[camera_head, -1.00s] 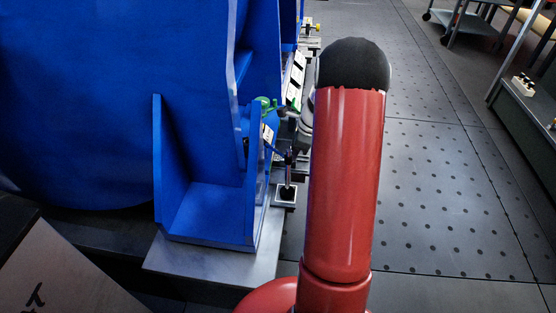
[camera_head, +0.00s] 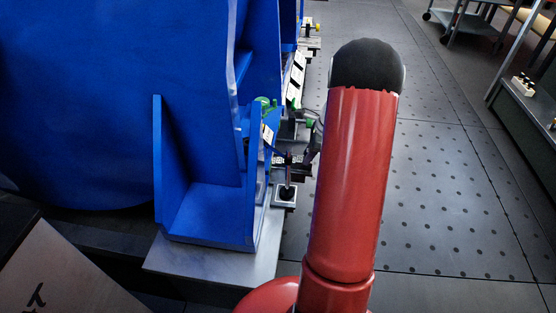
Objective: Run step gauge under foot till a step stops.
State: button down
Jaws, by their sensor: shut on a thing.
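The large blue motor (camera_head: 90,90) fills the left of the head view. Its near blue foot (camera_head: 207,212) stands over a bare metal plate (camera_head: 215,262). My gripper (camera_head: 290,161) is small and dark, just right of the foot, partly hidden by my red arm. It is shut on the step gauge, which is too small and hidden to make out. I cannot tell whether the gauge touches the foot or lies under its edge.
A small square block with a dark bolt (camera_head: 286,194) sits beside the foot, just below my gripper. A green part (camera_head: 266,105) and white labels (camera_head: 296,78) line the motor's side. The perforated floor (camera_head: 440,190) at right is open. A grey cart (camera_head: 470,22) stands far right.

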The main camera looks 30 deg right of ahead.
jog(key=s+d, duration=0.6)
jog(key=d, duration=0.1)
jog(key=shift+d+p, duration=0.4)
dwell(1.0)
jog(key=shift+w+r, duration=0.1)
jog(key=shift+r, duration=0.1)
jog(key=shift+r+p, duration=2.05)
jog(key=shift+r, duration=0.35)
